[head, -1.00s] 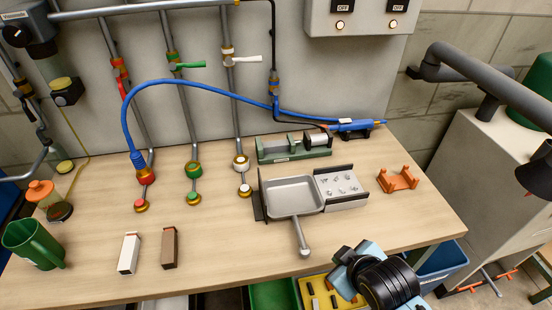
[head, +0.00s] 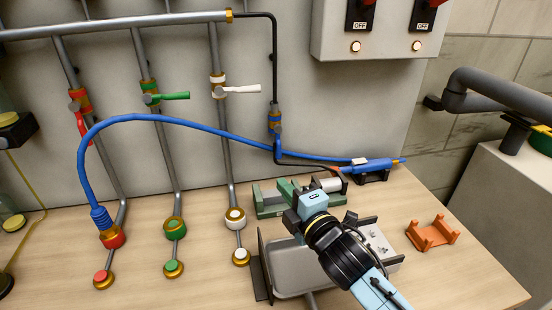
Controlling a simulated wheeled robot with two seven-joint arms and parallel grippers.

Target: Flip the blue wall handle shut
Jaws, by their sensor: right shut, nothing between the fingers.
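The blue wall handle (head: 278,151) is on a small brass and blue valve on the thin dark pipe at the right of the wall pipes. It hangs down along the pipe, just above the blue hose. My right gripper (head: 293,203) is shut and empty. It is in front of the green fixture, below the handle in the picture and apart from it. Its fingertips are small and hard to make out against the fixture. My left gripper is not in view.
The blue hose (head: 175,119) arches across the wall to a blue tool (head: 372,166). Red, green (head: 174,96) and white (head: 241,89) handles sit left of the valve. A grey pan (head: 291,276), the green fixture (head: 268,203) and an orange holder (head: 432,233) are on the bench. A switch box (head: 380,40) hangs above right.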

